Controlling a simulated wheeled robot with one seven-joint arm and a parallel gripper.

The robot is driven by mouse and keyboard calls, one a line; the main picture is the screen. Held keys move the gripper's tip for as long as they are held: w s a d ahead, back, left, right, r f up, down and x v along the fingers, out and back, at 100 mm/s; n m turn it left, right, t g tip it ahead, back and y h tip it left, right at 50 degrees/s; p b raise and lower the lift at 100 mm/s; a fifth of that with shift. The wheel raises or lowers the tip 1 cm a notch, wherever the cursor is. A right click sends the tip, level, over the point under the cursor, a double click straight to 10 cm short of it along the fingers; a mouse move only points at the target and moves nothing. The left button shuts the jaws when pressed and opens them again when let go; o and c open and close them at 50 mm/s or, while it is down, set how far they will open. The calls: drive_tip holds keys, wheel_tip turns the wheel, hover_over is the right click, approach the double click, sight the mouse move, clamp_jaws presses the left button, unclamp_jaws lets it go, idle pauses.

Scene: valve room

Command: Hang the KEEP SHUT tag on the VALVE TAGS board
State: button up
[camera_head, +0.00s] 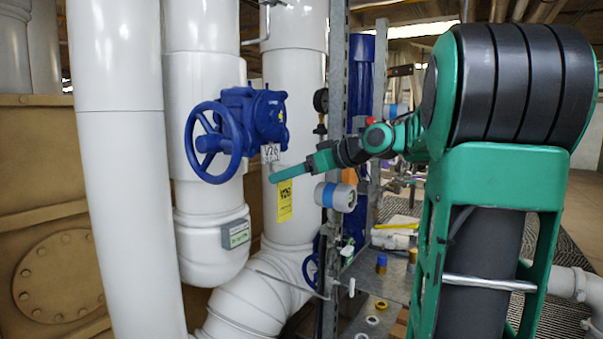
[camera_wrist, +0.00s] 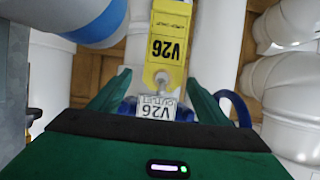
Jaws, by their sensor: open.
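A yellow tag marked V26 (camera_head: 285,200) hangs upright in front of the white pipes, just below my gripper (camera_head: 275,177). In the wrist view the yellow tag (camera_wrist: 168,48) appears upside down, with a small line of print too blurred to read surely. Its holed end lies near the gap between the fingertips of my gripper (camera_wrist: 157,90). My gripper is open, with a finger on each side. A small white V26 plate (camera_head: 270,153) is by the blue valve (camera_head: 222,135); it also shows between the fingers in the wrist view (camera_wrist: 155,107). No VALVE TAGS board is recognisable.
White pipes (camera_head: 120,150) stand close around the valve. A grey upright post (camera_head: 335,90), a pressure gauge (camera_head: 321,100) and a blue-and-white meter (camera_head: 335,196) are close to my arm. A metal shelf (camera_head: 395,285) with small parts is lower right.

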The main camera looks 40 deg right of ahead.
drive_tip(key=x, duration=0.6)
drive_tip(key=shift+w+a, duration=0.2)
drive_tip(key=shift+f, duration=0.15)
drive_tip(key=c, duration=1.1)
drive_tip(key=shift+r, duration=0.2)
drive_tip(key=shift+r, duration=0.35)
drive_tip(key=shift+r, duration=0.1)
drive_tip(key=shift+s+d, duration=0.1)
drive_tip(key=shift+s, duration=0.05)
